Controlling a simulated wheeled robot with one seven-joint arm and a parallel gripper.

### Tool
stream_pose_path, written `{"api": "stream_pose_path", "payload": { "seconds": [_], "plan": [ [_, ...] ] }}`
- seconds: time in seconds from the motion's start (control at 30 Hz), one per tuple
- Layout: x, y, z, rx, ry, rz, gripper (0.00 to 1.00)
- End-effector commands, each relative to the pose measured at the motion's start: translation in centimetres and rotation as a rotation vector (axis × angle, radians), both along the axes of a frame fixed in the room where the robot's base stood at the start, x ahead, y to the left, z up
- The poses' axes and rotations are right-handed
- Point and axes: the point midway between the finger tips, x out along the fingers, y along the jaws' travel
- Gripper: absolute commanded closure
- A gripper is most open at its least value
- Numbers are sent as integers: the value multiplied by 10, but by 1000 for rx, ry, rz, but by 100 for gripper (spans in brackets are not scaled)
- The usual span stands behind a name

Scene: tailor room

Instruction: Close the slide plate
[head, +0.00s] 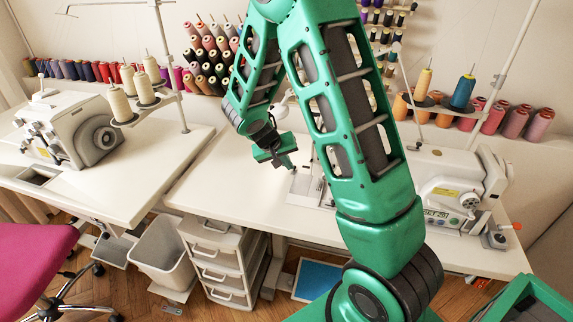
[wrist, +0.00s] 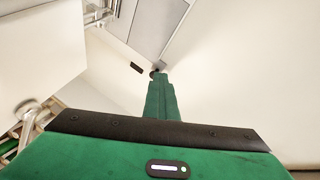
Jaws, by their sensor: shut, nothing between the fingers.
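The grey metal bed plates (wrist: 158,22) of the sewing machine show at the top of the wrist view, with a seam between two sections. I cannot tell for sure which section is the slide plate or how far it is open. In the head view the metal bed (head: 303,187) shows just left of my arm, which hides much of it. My gripper (head: 291,168) is shut and empty, pointing down close to the bed's left end. In the wrist view my gripper's fingertips (wrist: 159,74) appear beside the plate's lower corner; I cannot tell whether they touch.
The sewing machine (head: 455,190) stands on the white table (head: 235,185), to the right behind my arm. A second machine (head: 68,130) sits on the left table. Thread cones (head: 120,103) stand nearby. A drawer unit (head: 222,262) and bin (head: 165,250) are below. The tabletop left of my gripper is clear.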

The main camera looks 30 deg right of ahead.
Motion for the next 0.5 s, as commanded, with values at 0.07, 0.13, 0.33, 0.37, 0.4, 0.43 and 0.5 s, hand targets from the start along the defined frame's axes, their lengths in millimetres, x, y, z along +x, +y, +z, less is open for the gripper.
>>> {"api": "stream_pose_path", "payload": {
  "seconds": [0.07, 0.13, 0.33, 0.37, 0.4, 0.43, 0.5],
  "plan": [
    [-1, 0, 1, -3, 5, -7, 100],
    [1, 7, 3, -2, 3, -4, 100],
    [8, 35, 18, 0, -3, -6, 100],
    [7, 39, 24, 0, -5, -4, 100],
    [5, 43, 31, 1, -4, -4, 100],
    [4, 46, 37, 1, -5, -4, 100],
    [2, 54, 49, 1, -5, -4, 100]
  ]
}}
